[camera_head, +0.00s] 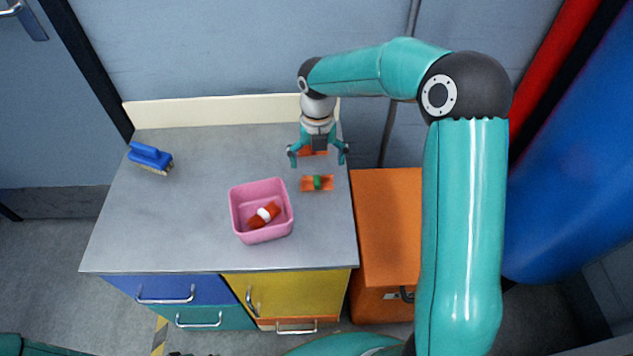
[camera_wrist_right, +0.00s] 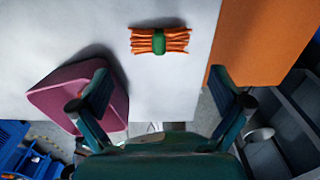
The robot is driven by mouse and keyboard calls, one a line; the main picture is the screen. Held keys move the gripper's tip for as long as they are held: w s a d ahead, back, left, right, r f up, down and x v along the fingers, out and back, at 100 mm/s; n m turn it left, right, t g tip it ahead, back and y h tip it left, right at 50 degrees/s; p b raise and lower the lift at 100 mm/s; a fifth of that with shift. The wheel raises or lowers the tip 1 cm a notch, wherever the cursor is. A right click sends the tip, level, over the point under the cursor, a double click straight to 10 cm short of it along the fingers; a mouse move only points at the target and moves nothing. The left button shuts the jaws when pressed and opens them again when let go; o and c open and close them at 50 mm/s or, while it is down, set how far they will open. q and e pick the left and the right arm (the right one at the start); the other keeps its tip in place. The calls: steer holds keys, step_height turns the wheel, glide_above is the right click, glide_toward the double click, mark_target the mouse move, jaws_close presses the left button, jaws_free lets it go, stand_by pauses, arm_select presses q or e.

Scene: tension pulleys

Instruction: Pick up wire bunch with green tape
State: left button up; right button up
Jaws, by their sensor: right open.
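The orange wire bunch with green tape (camera_head: 317,183) lies on the grey table, right of the pink bin. It also shows at the top middle of the right wrist view (camera_wrist_right: 160,41), lying crosswise and clear of the fingers. My right gripper (camera_head: 318,160) is open and empty, behind the green-taped bunch in the head view. In the right wrist view its two fingers (camera_wrist_right: 165,97) are spread wide apart. Another orange bunch (camera_head: 312,151) shows partly behind the right gripper; its tape is hidden. My left gripper is not in view.
The pink bin (camera_head: 236,212) holds an orange bunch with white tape (camera_head: 264,214). A blue brush (camera_head: 150,157) lies at the table's far left. An orange cabinet (camera_head: 386,215) stands right of the table. The table's left middle is bare.

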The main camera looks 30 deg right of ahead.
mark_target(317, 178)
steer(key=shift+w+f, duration=0.1)
steer(key=shift+f, duration=3.35)
steer(key=c, duration=0.8)
steer(key=shift+c, duration=0.2)
steer(key=shift+r, duration=0.15)
